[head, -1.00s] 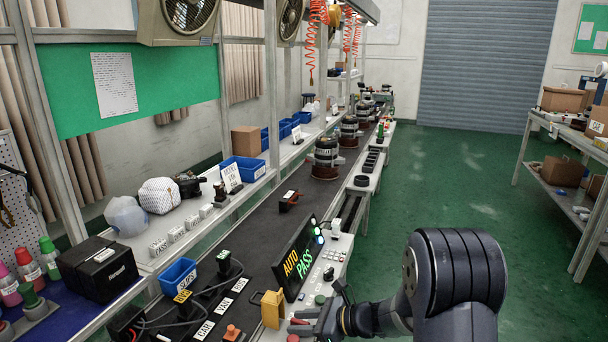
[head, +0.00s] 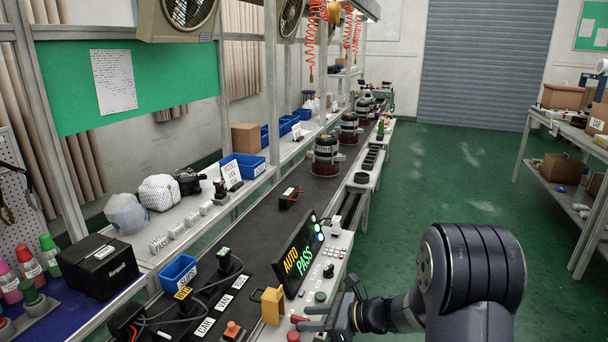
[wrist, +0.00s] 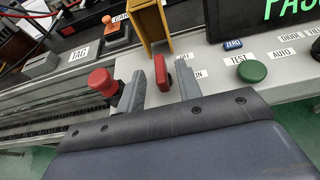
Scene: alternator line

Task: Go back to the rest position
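My gripper (head: 304,317) is at the front edge of the test panel, low in the head view. In the wrist view its two grey fingers (wrist: 160,98) stand apart with nothing held between them. A red switch handle (wrist: 160,72) shows in the gap between the fingertips, on the panel beyond them; I cannot tell how far off it is. My dark arm reaches in from the lower right of the head view.
A red mushroom button (wrist: 102,82) is close left of the fingers, and a green button (wrist: 252,71) is to the right. A yellow bracket (head: 272,306) and a display reading AUTO PASS (head: 299,257) stand behind. The green floor (head: 450,185) to the right is clear.

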